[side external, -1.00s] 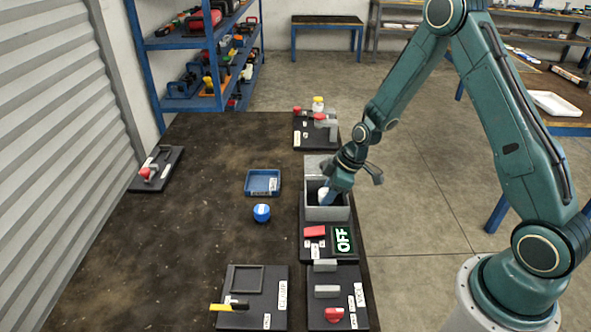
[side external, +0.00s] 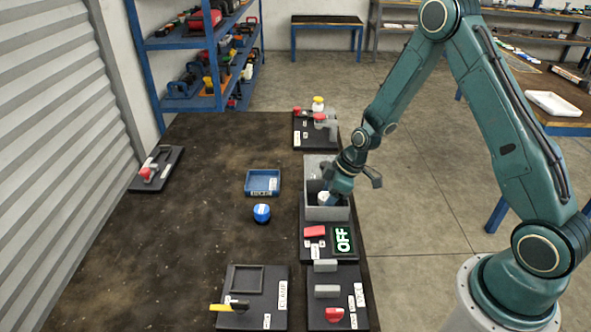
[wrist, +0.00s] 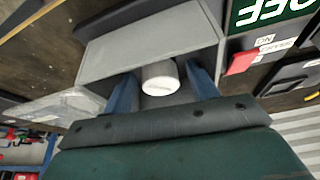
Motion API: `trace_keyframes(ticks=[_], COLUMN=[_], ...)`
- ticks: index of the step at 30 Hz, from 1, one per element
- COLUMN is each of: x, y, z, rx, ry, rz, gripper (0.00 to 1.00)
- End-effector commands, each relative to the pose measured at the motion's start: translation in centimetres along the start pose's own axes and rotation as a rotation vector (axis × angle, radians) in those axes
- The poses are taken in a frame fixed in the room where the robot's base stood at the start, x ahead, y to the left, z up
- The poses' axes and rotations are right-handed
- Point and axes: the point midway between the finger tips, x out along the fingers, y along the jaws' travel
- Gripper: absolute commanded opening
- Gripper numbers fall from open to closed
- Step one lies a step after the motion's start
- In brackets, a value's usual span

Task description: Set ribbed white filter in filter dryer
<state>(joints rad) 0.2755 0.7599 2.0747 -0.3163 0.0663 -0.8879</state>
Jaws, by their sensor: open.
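The ribbed white filter (wrist: 160,78) is inside the grey open-topped box of the filter dryer (side external: 327,213); its white top also shows in the side external view (side external: 323,197). My gripper (wrist: 163,88) reaches down into the box. Its two blue fingers stand apart on either side of the filter, and in the wrist view a gap shows between each finger and the filter. The filter's lower part and its contact with the box floor are hidden.
A blue tray (side external: 263,182) and a blue round-capped item (side external: 262,212) stand left of the dryer. A clamp board (side external: 252,290) and a vise board (side external: 337,300) lie at the front. Another board (side external: 315,130) is behind the dryer. The table's left middle is clear.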

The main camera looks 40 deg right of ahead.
Motion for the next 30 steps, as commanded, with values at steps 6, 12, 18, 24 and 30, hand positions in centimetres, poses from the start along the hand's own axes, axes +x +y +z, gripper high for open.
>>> trace_keyframes(ticks=[6, 12, 18, 24, 30], x=[-0.6, -2.1, -4.5, -7.2, -9.7], y=[0.0, 0.1, 0.1, 0.1, 0.0], z=[-0.1, -0.1, -0.2, -0.2, -0.1], rx=[0.000, 0.001, 0.000, 0.000, 0.000], ry=[0.000, 0.001, 0.002, 0.002, 0.002], rz=[0.001, 0.002, 0.003, 0.003, 0.002], gripper=[0.58, 0.58, 0.58, 0.58, 0.58])
